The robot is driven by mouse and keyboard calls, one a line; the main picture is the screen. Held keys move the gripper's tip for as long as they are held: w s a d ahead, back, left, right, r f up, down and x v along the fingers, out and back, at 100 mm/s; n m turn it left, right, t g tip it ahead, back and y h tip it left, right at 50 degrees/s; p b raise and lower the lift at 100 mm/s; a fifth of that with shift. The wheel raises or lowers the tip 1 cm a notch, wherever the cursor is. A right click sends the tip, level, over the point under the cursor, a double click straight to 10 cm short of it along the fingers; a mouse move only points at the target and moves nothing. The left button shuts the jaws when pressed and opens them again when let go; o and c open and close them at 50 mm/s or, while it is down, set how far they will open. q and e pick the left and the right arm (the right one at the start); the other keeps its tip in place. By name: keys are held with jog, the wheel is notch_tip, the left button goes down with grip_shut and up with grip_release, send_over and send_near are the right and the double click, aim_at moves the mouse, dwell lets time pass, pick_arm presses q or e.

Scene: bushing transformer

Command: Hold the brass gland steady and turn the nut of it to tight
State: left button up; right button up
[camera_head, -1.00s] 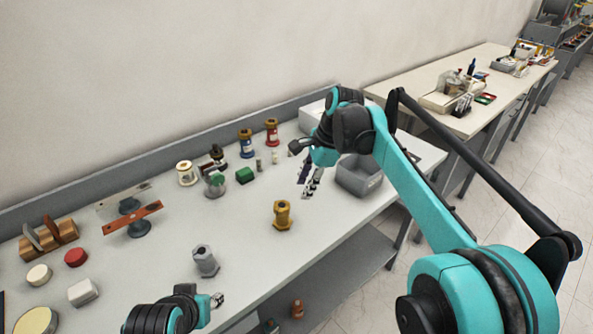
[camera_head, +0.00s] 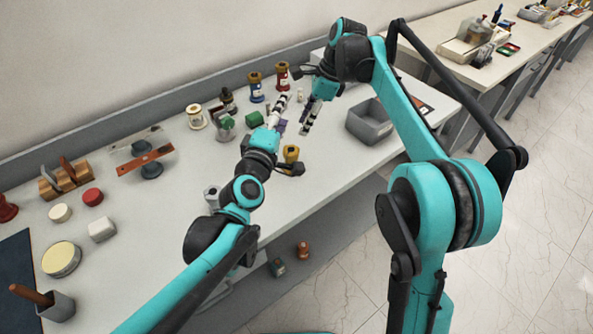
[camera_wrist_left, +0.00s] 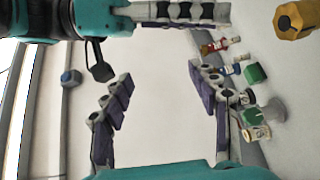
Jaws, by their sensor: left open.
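The brass gland (camera_head: 291,152) stands on the bench in the head view, its lower part covered by a dark piece of my left gripper. It also shows at the top right corner of the left wrist view (camera_wrist_left: 297,18), partly cut off. My left gripper (camera_head: 282,112) is just behind the gland, over the bench. In the left wrist view (camera_wrist_left: 162,100) its jaws are wide apart with nothing between them. My right gripper (camera_head: 307,118) hangs close to the right of the left one. Its fingers show edge-on across the top of the left wrist view (camera_wrist_left: 185,14); its opening is unclear.
A grey gland (camera_head: 211,196) is partly behind my left arm. A grey bin (camera_head: 370,122) stands to the right. Blue (camera_head: 256,88) and red (camera_head: 282,77) bushings, a green block (camera_head: 254,119) and a cream spool (camera_head: 196,117) stand behind. The front right bench top is clear.

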pick_arm(q)
jog(key=w+n+t+y, duration=0.2)
jog(key=w+n+y, duration=0.15)
jog(key=n, duration=0.35)
jog(key=n+y, duration=0.4)
jog(key=n, duration=0.5)
send_over(291, 160)
jog(key=w+a, duration=0.3)
notch_tip(291, 160, down, 7)
jog(key=s+d+f+n+g, duration=0.1)
jog(key=s+f+n, duration=0.1)
jog(key=f, duration=0.1)
jog(key=s+d+f+n+g, duration=0.1)
jog(key=s+f+n+g, duration=0.1)
jog(key=f+n, duration=0.1)
jog(key=s+d+f+n+g, duration=0.1)
jog(key=s+f+n, duration=0.1)
jog(key=s+f, duration=0.1)
jog(key=shift+s+f+g+y, duration=0.1)
jog(key=shift+f+g+y, duration=0.2)
jog(key=shift+g+y, duration=0.1)
jog(key=f, duration=0.1)
jog(key=d+f+n, duration=0.1)
jog(key=f+n+g, duration=0.1)
jog(key=shift+d+f+h, duration=0.25)
jog(key=shift+f, duration=0.05)
jog(key=x, duration=0.7)
jog(key=shift+w+a, duration=0.1)
jog(key=shift+w, duration=0.15)
